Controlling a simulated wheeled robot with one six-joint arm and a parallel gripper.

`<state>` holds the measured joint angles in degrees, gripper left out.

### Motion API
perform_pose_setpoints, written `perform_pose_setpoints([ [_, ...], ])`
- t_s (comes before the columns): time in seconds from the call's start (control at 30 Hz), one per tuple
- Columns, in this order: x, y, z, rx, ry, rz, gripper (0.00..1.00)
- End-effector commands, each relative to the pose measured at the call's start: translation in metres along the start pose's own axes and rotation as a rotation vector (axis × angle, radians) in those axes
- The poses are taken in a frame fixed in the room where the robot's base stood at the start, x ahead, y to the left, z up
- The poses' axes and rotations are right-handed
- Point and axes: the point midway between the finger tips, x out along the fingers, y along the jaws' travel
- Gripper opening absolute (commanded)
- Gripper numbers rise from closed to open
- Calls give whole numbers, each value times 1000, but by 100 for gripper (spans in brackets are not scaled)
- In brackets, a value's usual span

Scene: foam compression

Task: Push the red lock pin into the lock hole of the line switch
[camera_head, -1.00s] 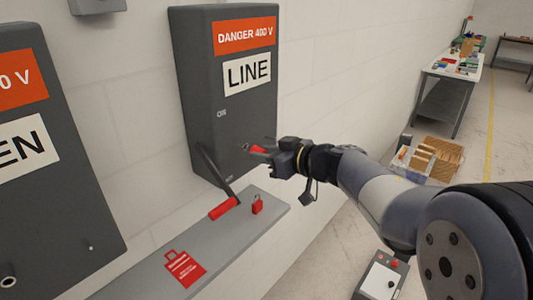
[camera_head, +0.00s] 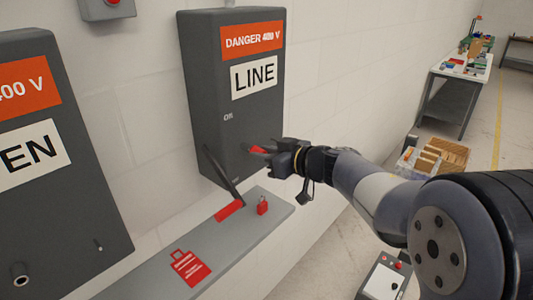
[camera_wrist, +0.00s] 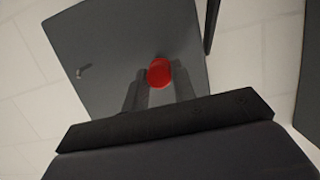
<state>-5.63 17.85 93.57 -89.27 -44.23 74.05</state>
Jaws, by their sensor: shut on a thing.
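The line switch (camera_head: 206,105) is a dark grey wall box with a "DANGER 400 V" plate and a "LINE" label. Its lever with a red handle (camera_head: 229,211) points down toward the shelf. My gripper (camera_head: 270,152) is at the box's lower front right and is shut on the red lock pin (camera_head: 257,149). In the wrist view the pin's round red end (camera_wrist: 160,72) shows between my fingers, in front of the grey box face (camera_wrist: 110,40). The pin's tip and the lock hole are hidden, so I cannot tell whether the pin is in the hole.
A grey shelf (camera_head: 150,268) below the box holds a red padlock (camera_head: 262,206) and a red tag (camera_head: 189,267). A second grey box (camera_head: 75,200) stands at the left. A workbench (camera_head: 455,70) and boxes (camera_head: 440,153) are farther off at the right.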

Motion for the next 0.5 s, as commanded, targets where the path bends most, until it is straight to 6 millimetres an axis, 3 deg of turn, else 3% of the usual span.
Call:
perform_pose_setpoints([
  [0.27, 5, 0, -2, -1, 0, -1, 0],
  [0.3, 6, 0, -2, -2, 0, -1, 27],
  [0.5, 5, 0, -2, -1, 0, 0, 44],
])
